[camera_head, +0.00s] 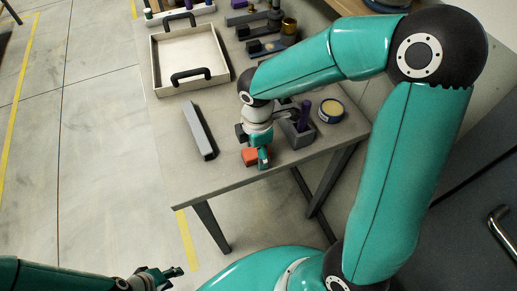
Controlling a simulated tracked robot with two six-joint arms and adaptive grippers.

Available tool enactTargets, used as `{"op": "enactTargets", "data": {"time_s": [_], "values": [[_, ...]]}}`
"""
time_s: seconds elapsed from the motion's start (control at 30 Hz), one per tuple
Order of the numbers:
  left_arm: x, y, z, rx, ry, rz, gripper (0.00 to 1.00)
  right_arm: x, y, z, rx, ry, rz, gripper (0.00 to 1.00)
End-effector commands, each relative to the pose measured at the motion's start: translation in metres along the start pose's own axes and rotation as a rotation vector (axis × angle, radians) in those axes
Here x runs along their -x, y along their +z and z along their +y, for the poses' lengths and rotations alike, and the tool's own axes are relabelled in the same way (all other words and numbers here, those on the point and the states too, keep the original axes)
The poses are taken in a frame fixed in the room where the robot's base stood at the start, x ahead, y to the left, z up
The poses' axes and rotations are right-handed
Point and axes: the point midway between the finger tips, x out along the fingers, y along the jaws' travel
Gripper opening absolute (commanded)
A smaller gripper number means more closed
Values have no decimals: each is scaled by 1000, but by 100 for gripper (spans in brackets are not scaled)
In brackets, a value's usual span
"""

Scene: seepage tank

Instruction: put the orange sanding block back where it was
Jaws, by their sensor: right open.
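The orange sanding block (248,156) lies near the front edge of the grey table (235,177). My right gripper (262,152) is directly over it, pointing down, and its teal finger covers part of the block. The gripper is open, and I cannot tell whether its fingers touch the block. My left gripper (165,274) is low at the bottom left, away from the table. It looks empty, and its finger gap is too small to judge.
A long grey bar (199,131) lies left of the block. A grey holder with a purple-handled tool (298,131) and a round blue-rimmed tin (331,110) stand to the right. A white tray with black handles (157,65) sits further back. Several tools crowd the back edge.

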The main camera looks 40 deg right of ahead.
Motion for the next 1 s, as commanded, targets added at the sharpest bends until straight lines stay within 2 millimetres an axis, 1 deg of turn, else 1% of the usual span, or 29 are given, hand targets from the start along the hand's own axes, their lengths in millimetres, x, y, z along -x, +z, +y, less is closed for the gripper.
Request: {"op": "enactTargets", "data": {"time_s": [0.13, 0.27, 0.37, 0.7, 0.83, 1.0], "values": [[2, 0, 1, 0, 0, 0, 40, 2, 0, 0, 0, 0, 0, 66], [3, 0, 1, 0, 0, 0, 40, 11, 0, 1, 0, 3, 1, 66], [4, 0, 2, 0, 0, 0, 40, 26, 0, 2, 0, 6, 1, 66], [9, 0, 3, 0, 0, 0, 40, 93, 0, 1, 1, 5, 2, 66], [10, 0, 4, 0, 0, 0, 40, 111, 0, 1, 0, 3, 1, 66], [10, 0, 4, 0, 0, 0, 40, 122, 0, 0, 0, 1, 0, 66]]}}
